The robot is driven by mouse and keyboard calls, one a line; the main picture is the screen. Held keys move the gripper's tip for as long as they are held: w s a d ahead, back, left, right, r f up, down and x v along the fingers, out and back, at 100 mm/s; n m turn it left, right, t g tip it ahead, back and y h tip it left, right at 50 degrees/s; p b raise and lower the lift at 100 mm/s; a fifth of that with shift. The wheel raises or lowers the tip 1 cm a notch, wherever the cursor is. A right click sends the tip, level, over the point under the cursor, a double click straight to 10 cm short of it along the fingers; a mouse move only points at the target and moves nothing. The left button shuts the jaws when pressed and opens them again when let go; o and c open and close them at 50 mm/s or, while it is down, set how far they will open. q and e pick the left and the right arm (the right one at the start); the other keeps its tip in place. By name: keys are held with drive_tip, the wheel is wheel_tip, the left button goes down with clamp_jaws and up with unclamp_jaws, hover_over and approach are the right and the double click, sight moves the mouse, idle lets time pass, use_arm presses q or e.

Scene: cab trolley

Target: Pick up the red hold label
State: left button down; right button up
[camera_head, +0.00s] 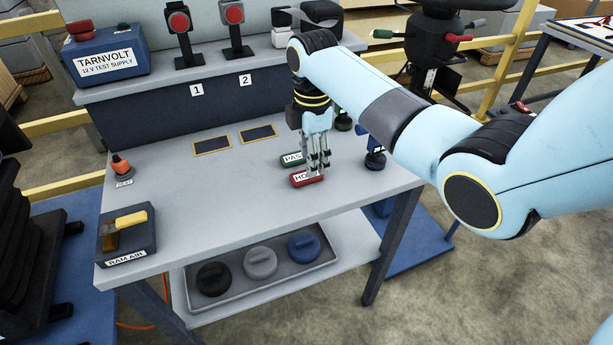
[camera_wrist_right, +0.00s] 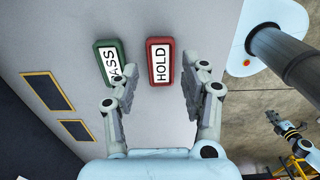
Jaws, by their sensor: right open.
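The red hold label (camera_head: 306,179) lies on the grey tabletop (camera_head: 230,200), near its right side. My right gripper (camera_head: 316,168) points down over the labels. In the right wrist view its fingers (camera_wrist_right: 153,88) are apart, with the red label ahead between their tips and nothing held.
A dark blue RAM AIR box (camera_head: 127,238) and an orange-topped SEAT knob (camera_head: 122,167) stand on the table's left. A blue-black object (camera_head: 375,158) stands near the right edge. A raised shelf (camera_head: 215,75) runs along the back. The front middle is clear.

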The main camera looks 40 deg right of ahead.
wheel_tip(320, 180, down, 4)
drive_tip(key=shift+r, duration=0.15)
drive_tip(key=shift+c, duration=0.2)
drive_tip(key=c, duration=0.6)
drive_tip(key=shift+r, duration=0.1)
